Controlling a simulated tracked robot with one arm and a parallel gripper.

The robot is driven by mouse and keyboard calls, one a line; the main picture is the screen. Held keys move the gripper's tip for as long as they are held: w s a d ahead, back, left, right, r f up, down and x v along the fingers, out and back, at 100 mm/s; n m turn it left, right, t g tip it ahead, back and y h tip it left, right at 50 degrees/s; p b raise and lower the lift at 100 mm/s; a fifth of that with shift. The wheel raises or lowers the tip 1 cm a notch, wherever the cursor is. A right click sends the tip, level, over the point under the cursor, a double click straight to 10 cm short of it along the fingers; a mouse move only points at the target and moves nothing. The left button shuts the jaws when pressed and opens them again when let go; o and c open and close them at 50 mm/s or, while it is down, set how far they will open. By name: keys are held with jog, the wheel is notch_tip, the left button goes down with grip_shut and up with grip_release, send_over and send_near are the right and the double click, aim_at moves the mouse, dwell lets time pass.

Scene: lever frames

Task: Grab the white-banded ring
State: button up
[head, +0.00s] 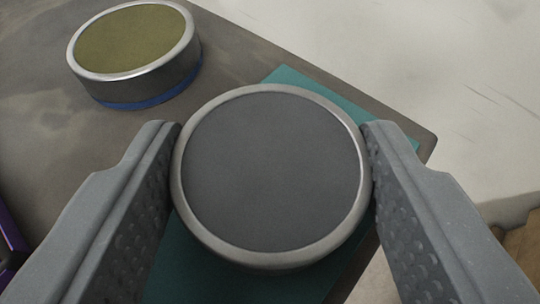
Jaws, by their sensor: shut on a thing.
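A round metal-rimmed piece with a flat dark grey top (270,170) sits between the fingers of my gripper (272,150), in the middle of the head view. Both fingers press on its sides, one at the left and one at the right. No white band shows on it; its lower side is mostly hidden from this angle. A second round metal-rimmed piece with an olive top (135,40) stands at the upper left, apart from my gripper. It has a blue band around its base.
A teal patch (190,270) lies under the held piece on a grey-brown board (40,130). The board's edge runs down the right side, with a pale surface (470,70) beyond it. A purple-edged dark object (12,235) shows at the left edge.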

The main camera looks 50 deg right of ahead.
aim_at(275, 212)
jog(key=shift+r, duration=0.1)
jog(key=shift+r, duration=0.85)
jog(key=shift+s+r, duration=0.1)
jog(key=shift+r, duration=0.85)
jog(key=s+a+b, duration=0.1)
jog(key=s, duration=0.6)
jog(key=s+a+r+b, duration=0.1)
jog(key=s+a, duration=0.1)
jog(key=s, duration=0.6)
jog(key=shift+s+a, duration=0.2)
jog(key=shift+a, duration=0.05)
jog(key=shift+w+r, duration=0.1)
